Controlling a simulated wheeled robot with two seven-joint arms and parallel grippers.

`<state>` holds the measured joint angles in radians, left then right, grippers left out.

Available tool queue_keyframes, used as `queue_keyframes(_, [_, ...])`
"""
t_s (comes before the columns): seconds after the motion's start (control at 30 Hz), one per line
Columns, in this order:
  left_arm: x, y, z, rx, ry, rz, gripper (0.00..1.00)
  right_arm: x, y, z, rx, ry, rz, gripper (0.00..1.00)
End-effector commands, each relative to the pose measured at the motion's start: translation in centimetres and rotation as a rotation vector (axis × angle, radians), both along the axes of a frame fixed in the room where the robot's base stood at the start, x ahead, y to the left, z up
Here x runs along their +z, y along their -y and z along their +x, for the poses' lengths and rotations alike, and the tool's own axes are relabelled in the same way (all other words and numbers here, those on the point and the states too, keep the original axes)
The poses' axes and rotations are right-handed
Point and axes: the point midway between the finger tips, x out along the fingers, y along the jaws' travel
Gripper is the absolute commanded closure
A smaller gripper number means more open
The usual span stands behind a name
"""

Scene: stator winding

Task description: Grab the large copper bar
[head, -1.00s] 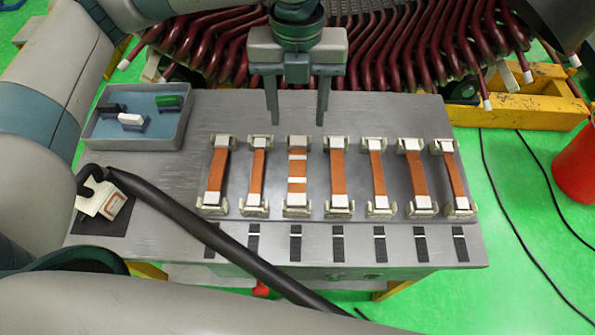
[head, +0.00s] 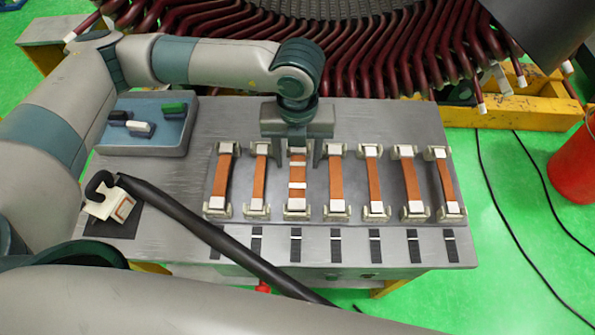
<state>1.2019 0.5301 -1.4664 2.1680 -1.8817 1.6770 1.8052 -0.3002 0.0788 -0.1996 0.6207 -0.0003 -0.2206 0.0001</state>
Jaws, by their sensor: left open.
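Several copper bars stand in a row in white end holders on a grey plate. The third from the left (head: 297,172) has white bands across it and looks the broadest; I cannot tell for sure that it is the large one. My left gripper (head: 298,164) is open, pointing down over the far end of this banded bar, one finger on each side of it. The gripper body hides part of the area behind the bar's far end. I cannot tell whether the fingers touch it. My right gripper is not in view.
Other bars stand close by, such as the second (head: 259,178) and fourth (head: 336,178). A blue tray (head: 165,145) with small blocks is at the left. Red-brown coils (head: 400,50) rise behind.

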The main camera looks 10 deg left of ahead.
Motion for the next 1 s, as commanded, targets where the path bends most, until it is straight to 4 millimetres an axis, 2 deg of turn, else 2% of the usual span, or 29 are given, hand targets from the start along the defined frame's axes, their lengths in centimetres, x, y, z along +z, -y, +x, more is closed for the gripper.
queue_keyframes(0.17, [-0.9,0.0,0.0,0.000,0.000,0.000,0.50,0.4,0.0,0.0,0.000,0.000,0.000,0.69])
queue_keyframes(0.47, [-1.0,0.0,0.0,-0.001,0.000,-0.001,0.50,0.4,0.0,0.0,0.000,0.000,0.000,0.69])
queue_keyframes(0.67, [-1.5,0.0,0.0,0.000,-0.002,0.000,0.50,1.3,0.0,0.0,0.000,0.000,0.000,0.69])
queue_keyframes(1.0, [-5.0,0.0,-0.2,0.001,-0.002,0.001,0.50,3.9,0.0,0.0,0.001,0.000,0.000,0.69])
